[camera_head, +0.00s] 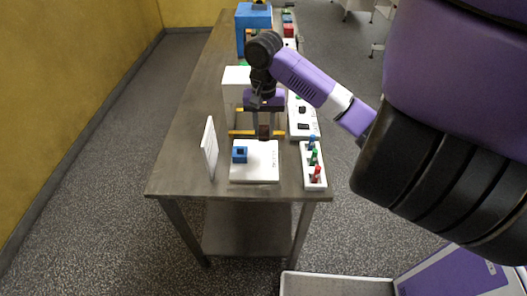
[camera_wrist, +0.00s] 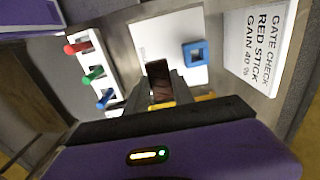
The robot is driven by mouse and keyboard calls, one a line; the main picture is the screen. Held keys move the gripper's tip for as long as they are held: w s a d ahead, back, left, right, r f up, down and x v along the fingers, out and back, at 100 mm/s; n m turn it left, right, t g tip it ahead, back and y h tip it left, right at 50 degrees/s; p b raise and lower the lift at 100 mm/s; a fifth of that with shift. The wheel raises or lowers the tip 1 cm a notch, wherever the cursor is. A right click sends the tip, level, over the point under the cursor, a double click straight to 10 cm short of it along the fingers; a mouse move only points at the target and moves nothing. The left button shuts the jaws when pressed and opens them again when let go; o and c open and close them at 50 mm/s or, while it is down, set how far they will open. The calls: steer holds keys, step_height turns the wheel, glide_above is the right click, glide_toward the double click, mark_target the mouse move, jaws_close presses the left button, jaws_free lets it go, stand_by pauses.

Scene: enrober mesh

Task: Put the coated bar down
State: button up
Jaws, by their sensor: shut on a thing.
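The coated bar (camera_wrist: 158,78) is dark brown and is held upright between the fingertips of my gripper (camera_wrist: 155,98) in the wrist view. In the head view the bar (camera_head: 264,131) shows as a small dark block below my gripper (camera_head: 264,125). It is at the far edge of a white square plate (camera_head: 258,176). I cannot tell whether the bar touches the plate.
A white rack (camera_head: 312,183) with red, green and blue sticks stands right of the plate. An upright sign (camera_head: 209,147) reading "GATE CHECK RED STICK GAIN 40 %" stands left. Yellow bars (camera_head: 240,134), a white box (camera_head: 235,85) and a control panel (camera_head: 302,118) lie behind.

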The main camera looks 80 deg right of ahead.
glide_above(264, 159)
step_height(264, 159, down, 7)
steer(key=shift+f, duration=0.2)
steer(key=shift+f+b, duration=0.75)
steer(key=shift+f, duration=0.9)
steer(key=shift+f, duration=0.2)
steer(key=o, duration=1)
steer(key=shift+c, duration=0.2)
